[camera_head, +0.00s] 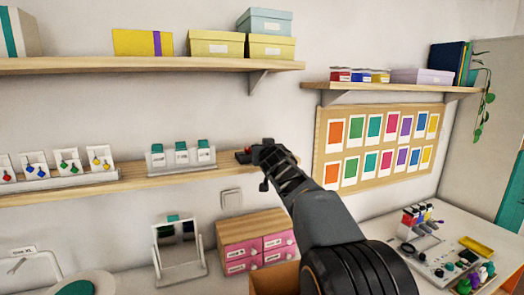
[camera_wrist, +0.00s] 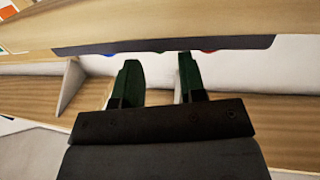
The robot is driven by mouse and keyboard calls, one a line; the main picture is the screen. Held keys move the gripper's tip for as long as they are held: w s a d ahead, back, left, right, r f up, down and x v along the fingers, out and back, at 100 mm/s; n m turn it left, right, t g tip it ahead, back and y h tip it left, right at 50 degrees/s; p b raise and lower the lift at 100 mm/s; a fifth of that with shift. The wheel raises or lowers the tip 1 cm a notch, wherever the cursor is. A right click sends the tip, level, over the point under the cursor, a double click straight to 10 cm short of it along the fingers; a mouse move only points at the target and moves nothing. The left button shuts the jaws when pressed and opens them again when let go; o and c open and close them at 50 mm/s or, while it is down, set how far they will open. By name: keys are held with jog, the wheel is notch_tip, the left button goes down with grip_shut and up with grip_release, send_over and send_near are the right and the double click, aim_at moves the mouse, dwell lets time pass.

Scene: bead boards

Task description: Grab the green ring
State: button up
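My gripper (camera_head: 262,153) is at the right end of the lower wall shelf (camera_head: 150,186), beside a small dark tray with something red (camera_head: 243,151). The wrist view shows my gripper (camera_wrist: 159,62) with its two fingers apart and nothing between them. Just beyond the fingertips is the dark edge of the tray (camera_wrist: 230,44). Slivers of blue (camera_wrist: 108,55) and red (camera_wrist: 209,51) show along that edge. I cannot make out a green ring in either view; my gripper and the tray edge hide part of this spot.
A stand of teal-topped pieces (camera_head: 181,153) and cards with coloured earrings (camera_head: 68,166) stand left on the same shelf. An upper shelf (camera_head: 150,65) with boxes hangs above. Pink drawers (camera_head: 257,250) and a small mirror (camera_head: 178,250) stand below. A colour-card board (camera_head: 320,150) hangs right.

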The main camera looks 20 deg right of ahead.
jog(key=shift+p+x, duration=0.3)
jog(key=shift+x, duration=1.2)
jog(key=shift+c, duration=0.5)
jog(key=c, duration=0.6)
